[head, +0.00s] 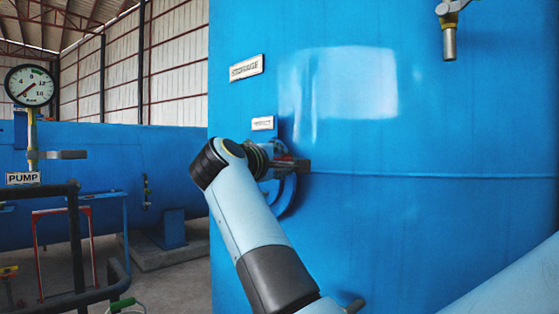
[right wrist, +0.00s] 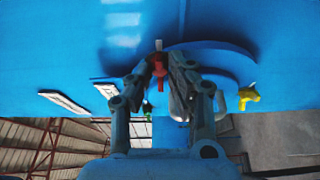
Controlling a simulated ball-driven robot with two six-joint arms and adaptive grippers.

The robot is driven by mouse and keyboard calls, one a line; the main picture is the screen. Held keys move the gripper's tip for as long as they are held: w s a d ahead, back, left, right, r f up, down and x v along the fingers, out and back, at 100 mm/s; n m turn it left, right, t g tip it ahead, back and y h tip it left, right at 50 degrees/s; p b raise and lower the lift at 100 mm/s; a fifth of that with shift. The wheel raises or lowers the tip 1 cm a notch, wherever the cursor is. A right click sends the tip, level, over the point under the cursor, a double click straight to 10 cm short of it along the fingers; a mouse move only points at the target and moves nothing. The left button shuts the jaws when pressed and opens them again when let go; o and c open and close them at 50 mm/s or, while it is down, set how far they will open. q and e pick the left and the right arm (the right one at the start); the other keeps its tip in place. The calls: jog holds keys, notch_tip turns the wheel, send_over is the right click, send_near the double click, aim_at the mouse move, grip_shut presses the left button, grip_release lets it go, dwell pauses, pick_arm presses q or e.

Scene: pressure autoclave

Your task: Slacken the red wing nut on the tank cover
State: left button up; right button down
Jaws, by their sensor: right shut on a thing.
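The red wing nut (right wrist: 159,70) shows between the fingers of my right gripper (right wrist: 158,62) in the right wrist view. The gripper is shut on it. In the head view my right gripper (head: 292,166) reaches the side of the big blue tank (head: 430,120), and only a little red shows at its fingers. The round blue tank cover (head: 287,197) is partly hidden behind my right wrist; its curved edge also shows in the right wrist view (right wrist: 222,62). My left gripper is not in view.
A storage plate (head: 246,67) and a smaller label (head: 262,123) are on the tank above the gripper. A yellow part (right wrist: 248,97) shows beside the cover. A pressure gauge (head: 30,86), a pump sign (head: 23,178) and dark pipes (head: 75,240) stand at the left.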

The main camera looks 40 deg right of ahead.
jog(key=shift+n+g+y+b, duration=0.4)
jog(key=shift+n+y+b, duration=0.1)
jog(key=shift+n, duration=0.8)
jog(key=c, duration=1.2)
grip_release()
jog(key=shift+c, duration=0.2)
jog(key=shift+r, duration=0.1)
jog(key=shift+r, duration=0.1)
